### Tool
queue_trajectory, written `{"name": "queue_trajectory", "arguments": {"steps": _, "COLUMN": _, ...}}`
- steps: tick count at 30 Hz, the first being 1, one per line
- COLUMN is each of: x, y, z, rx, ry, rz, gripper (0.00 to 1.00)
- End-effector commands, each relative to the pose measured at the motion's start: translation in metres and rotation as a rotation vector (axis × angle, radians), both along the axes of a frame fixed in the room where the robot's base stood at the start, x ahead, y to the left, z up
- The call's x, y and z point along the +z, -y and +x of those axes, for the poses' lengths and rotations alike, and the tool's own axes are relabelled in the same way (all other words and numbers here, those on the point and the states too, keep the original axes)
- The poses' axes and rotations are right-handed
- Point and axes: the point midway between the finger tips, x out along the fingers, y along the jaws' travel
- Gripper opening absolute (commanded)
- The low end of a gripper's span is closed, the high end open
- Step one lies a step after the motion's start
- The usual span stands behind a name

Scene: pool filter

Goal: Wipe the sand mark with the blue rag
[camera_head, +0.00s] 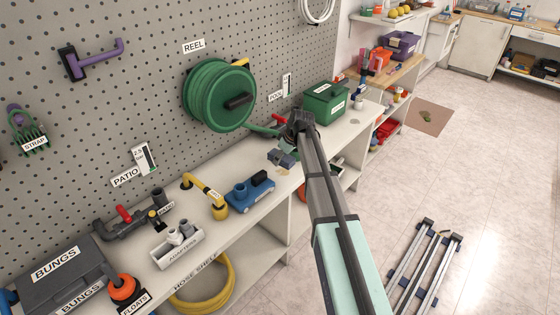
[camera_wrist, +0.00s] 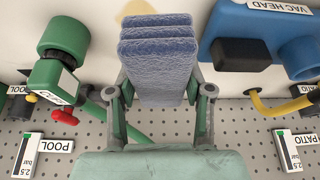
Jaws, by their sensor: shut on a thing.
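My gripper (camera_wrist: 160,102) is shut on the blue rag (camera_wrist: 158,55), a folded, textured block that sticks out past the fingertips in the wrist view. In the head view, the rag (camera_head: 281,158) is small and dark blue below my gripper, over the white shelf top. The sand mark (camera_wrist: 132,10) is a tan patch at the top of the wrist view, just beyond the rag's end and partly hidden by it. In the head view, a small tan patch (camera_head: 283,172) shows on the shelf beside the rag. I cannot tell whether the rag touches the shelf.
The blue vac head (camera_head: 250,189) stands left of the rag on the shelf (camera_head: 226,232). A green valve piece (camera_wrist: 62,60) with a red handle is on the other side in the wrist view. A green box (camera_head: 325,103) stands farther back. The pegboard wall runs behind.

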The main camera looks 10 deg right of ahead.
Motion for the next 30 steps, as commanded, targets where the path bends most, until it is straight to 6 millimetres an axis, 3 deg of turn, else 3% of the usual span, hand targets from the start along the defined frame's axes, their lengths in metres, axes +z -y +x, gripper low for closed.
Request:
{"name": "queue_trajectory", "arguments": {"steps": 8, "x": -0.008, "y": 0.022, "z": 0.003, "rx": -0.056, "ry": 0.0, "rz": 0.001, "gripper": 0.23}}
{"name": "queue_trajectory", "arguments": {"steps": 14, "x": -0.022, "y": 0.022, "z": 0.003, "rx": -0.056, "ry": 0.0, "rz": 0.001, "gripper": 0.23}}
{"name": "queue_trajectory", "arguments": {"steps": 26, "x": -0.067, "y": 0.021, "z": 0.003, "rx": -0.055, "ry": 0.001, "rz": 0.001, "gripper": 0.23}}
{"name": "queue_trajectory", "arguments": {"steps": 30, "x": -0.062, "y": 0.012, "z": 0.016, "rx": -0.054, "ry": 0.002, "rz": 0.001, "gripper": 0.23}}
